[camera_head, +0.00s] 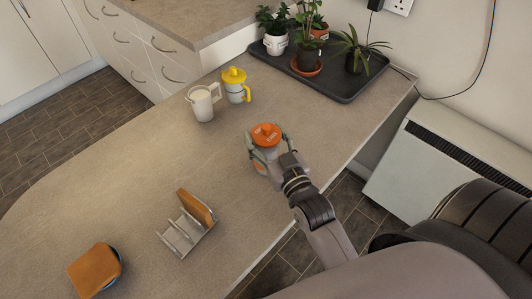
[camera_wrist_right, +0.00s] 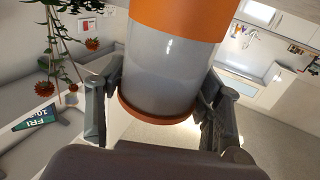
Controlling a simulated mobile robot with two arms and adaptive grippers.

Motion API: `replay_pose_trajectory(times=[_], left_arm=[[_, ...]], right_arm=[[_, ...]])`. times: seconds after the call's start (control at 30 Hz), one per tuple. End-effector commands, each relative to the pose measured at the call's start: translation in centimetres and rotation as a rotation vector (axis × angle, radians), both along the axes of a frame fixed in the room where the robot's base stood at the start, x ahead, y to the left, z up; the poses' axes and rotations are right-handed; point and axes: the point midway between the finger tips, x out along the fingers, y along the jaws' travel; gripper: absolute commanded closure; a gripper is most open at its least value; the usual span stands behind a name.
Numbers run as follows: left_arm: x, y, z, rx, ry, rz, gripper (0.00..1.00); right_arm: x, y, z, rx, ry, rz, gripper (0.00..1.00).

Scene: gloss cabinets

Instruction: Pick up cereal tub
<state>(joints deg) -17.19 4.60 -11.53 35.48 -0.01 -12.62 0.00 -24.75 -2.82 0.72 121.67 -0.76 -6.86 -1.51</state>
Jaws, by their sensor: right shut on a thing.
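The cereal tub (camera_head: 266,131) has an orange lid and stands out at the top of my right gripper in the head view, over the counter near its right edge. In the right wrist view the tub (camera_wrist_right: 160,75) shows a greyish clear body with an orange band and an orange-brown rim. My right gripper (camera_head: 264,148) is shut on the tub, with a finger on either side of it; the fingers also show in the right wrist view (camera_wrist_right: 155,105). I cannot tell whether the tub touches the counter. My left gripper is not in view.
A white mug (camera_head: 202,106) and a yellow-lidded cup (camera_head: 235,88) stand behind the tub. A dark tray (camera_head: 345,92) with several potted plants is at the back. A toast rack (camera_head: 181,238) and bread on a plate (camera_head: 95,269) are at the lower left. The counter's left part is clear.

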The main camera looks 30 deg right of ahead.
Motion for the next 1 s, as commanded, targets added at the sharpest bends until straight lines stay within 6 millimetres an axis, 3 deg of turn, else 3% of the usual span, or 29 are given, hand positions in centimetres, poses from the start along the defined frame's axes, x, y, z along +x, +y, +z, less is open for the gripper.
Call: replay_pose_trajectory(times=[0.6,1.0], left_arm=[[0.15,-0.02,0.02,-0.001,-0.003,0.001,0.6],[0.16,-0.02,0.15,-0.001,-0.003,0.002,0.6]], right_arm=[[-0.01,0.0,0.01,0.0,0.0,0.0,0.97],[0.03,0.0,0.85,0.0,-0.003,0.0,0.98]])
